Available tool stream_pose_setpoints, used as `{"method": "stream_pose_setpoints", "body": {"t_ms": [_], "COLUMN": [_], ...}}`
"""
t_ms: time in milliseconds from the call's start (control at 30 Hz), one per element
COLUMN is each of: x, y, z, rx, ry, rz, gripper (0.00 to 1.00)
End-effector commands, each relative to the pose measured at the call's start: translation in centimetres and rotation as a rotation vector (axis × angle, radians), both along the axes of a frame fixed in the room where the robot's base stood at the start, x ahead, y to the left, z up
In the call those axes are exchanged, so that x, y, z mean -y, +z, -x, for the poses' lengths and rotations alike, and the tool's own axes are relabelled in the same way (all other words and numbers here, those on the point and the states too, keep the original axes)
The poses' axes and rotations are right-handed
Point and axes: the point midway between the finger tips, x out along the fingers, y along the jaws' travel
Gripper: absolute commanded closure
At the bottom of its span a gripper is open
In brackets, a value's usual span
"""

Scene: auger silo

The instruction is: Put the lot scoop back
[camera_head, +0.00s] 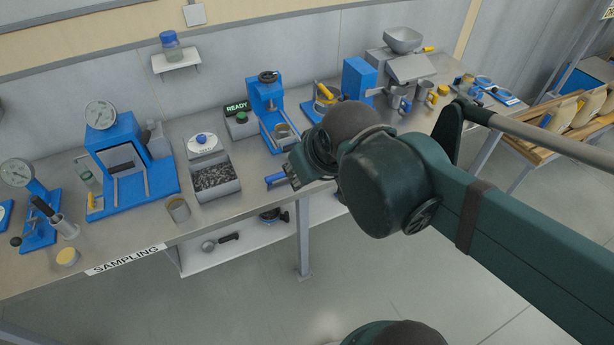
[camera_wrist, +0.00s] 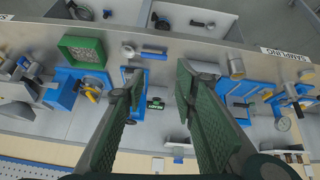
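A scoop-like tool with a blue handle (camera_head: 275,180) lies at the bench's front edge, beside my gripper (camera_head: 298,168), which hides its other end in the head view. In the wrist view its blue handle (camera_wrist: 154,56) and round grey end (camera_wrist: 128,50) show near the edge, beyond the fingertips. Another scoop with a black handle (camera_head: 222,242) lies on the lower shelf. I cannot tell by looks which one is the lot scoop. My gripper (camera_wrist: 160,72) is open, with nothing between its fingers, above the bench.
A grey bin of dark grains (camera_head: 228,190) and a metal cup (camera_head: 178,209) stand left of my gripper. A blue press (camera_head: 264,98) and the READY box (camera_head: 240,124) stand behind. A green tray (camera_wrist: 86,38) shows in the wrist view.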

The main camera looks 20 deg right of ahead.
Motion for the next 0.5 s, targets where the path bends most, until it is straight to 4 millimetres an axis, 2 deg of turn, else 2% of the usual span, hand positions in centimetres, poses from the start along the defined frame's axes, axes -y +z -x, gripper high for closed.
{"method": "stream_pose_setpoints", "body": {"t_ms": [200, 500], "x": [0.0, 0.0], "y": [-0.2, -0.2], "z": [1.4, 1.6], "rx": [0.035, 0.044], "ry": [-0.068, -0.083], "rz": [-0.06, -0.074], "gripper": [0.71, 0.71]}}
